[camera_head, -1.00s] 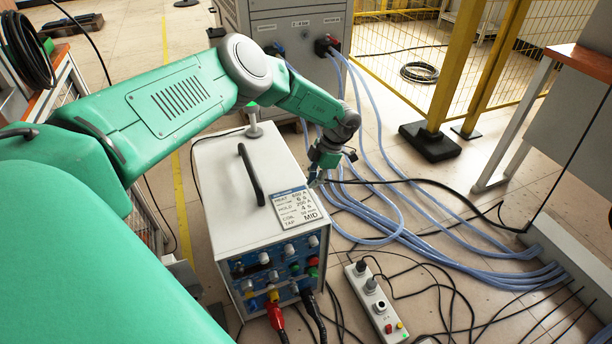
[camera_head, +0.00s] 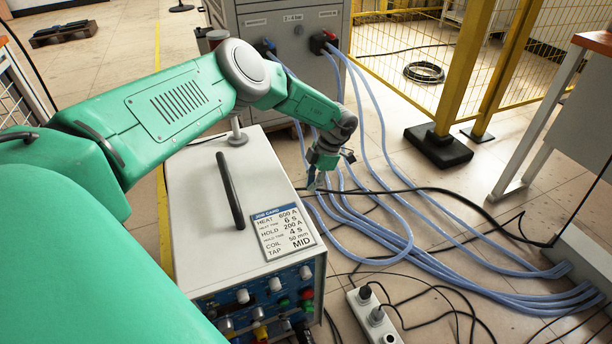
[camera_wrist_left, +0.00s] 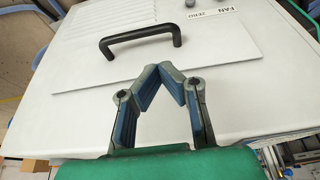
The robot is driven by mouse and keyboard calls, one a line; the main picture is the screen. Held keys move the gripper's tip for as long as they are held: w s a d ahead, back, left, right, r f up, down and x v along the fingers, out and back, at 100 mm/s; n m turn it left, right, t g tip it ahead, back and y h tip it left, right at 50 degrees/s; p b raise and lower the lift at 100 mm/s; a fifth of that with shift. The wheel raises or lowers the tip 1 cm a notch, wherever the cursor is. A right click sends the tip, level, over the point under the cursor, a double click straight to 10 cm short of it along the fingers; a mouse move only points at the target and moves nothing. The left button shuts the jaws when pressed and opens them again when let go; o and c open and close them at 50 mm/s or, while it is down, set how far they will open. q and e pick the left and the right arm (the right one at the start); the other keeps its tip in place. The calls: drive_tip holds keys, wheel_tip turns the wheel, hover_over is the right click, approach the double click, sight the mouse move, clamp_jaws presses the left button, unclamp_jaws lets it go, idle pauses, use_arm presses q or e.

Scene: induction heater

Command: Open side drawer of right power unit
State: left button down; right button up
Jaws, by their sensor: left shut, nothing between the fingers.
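The power unit (camera_head: 200,190) is a light grey box with a black top handle (camera_head: 230,190), a job card (camera_head: 283,232) on its top and a blue control panel (camera_head: 265,298) at its front. My left gripper (camera_head: 313,186) is beside its right side, near the far end. In the left wrist view, a white side panel (camera_wrist_left: 100,70) carries a black bar handle (camera_wrist_left: 141,39), likely the drawer's. My left gripper (camera_wrist_left: 168,68) is shut and empty, its fingertips together just below the handle in the picture and apart from it. The head view hides this side. My right gripper is not in view.
Blue hoses (camera_head: 400,245) and black cables run over the floor right of the unit. A white socket strip (camera_head: 372,318) lies at the front. A grey cabinet (camera_head: 300,50) stands behind; a yellow post (camera_head: 455,75) and fence are at the right.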

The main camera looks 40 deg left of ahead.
use_arm(q)
drive_tip(key=f, duration=0.1)
drive_tip(key=s+a+f+b, duration=0.1)
drive_tip(key=f, duration=0.1)
drive_tip(key=a+f, duration=0.1)
drive_tip(key=f, duration=0.1)
drive_tip(key=shift+s+a, duration=0.2)
drive_tip(key=shift+s, duration=0.1)
drive_tip(key=w+f, duration=0.1)
drive_tip(key=d+f+b, duration=0.1)
drive_tip(key=f, duration=0.1)
drive_tip(key=w+d+f, duration=0.1)
drive_tip(key=shift+w+f+b, duration=0.25)
drive_tip(key=shift+w+b, duration=0.1)
drive_tip(key=shift+b, duration=0.05)
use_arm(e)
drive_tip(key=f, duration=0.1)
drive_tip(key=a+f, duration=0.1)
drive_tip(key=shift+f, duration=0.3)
use_arm(q)
drive_tip(key=shift+a, duration=0.1)
